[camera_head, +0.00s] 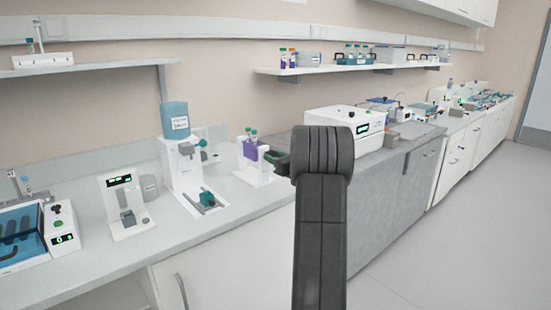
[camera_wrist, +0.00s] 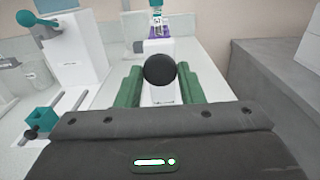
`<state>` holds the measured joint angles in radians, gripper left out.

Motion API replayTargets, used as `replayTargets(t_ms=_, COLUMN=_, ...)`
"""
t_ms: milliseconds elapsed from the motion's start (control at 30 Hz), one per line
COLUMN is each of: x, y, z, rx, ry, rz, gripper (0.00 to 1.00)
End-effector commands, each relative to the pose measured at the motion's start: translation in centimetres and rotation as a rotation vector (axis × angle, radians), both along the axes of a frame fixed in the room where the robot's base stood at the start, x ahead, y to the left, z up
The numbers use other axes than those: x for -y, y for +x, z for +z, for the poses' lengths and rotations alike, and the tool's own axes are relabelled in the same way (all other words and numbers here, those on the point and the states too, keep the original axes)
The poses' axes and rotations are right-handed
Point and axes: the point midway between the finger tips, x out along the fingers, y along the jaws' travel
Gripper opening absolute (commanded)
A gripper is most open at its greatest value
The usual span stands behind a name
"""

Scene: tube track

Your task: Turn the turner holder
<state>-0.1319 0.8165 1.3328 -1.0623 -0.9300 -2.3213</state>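The turner holder is a white stand (camera_head: 251,172) with a purple rack (camera_head: 249,150) holding upright, teal-capped tubes. It stands on the counter, just left of my gripper (camera_head: 278,161) in the head view. In the wrist view the purple rack (camera_wrist: 158,32) is at the top, beyond a round black knob (camera_wrist: 160,69) on the stand's near side. My dark arm hides the knob in the head view.
A dispenser with a blue bottle (camera_head: 174,120) stands to the left of the holder; its teal knob (camera_wrist: 38,117) shows at left in the wrist view. A grey bench (camera_wrist: 270,75) rises at right. A white shelf (camera_head: 300,71) hangs above. Bare counter lies in front.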

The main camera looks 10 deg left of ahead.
Motion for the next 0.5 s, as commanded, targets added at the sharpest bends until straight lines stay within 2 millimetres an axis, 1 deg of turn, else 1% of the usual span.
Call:
replayTargets(t_ms=267, x=0.02, y=-0.01, z=-0.03, rx=-0.008, ry=0.006, rz=0.0, gripper=0.11)
replayTargets(t_ms=500, x=0.02, y=-0.02, z=-0.08, rx=-0.053, ry=0.043, rz=0.0, gripper=0.11)
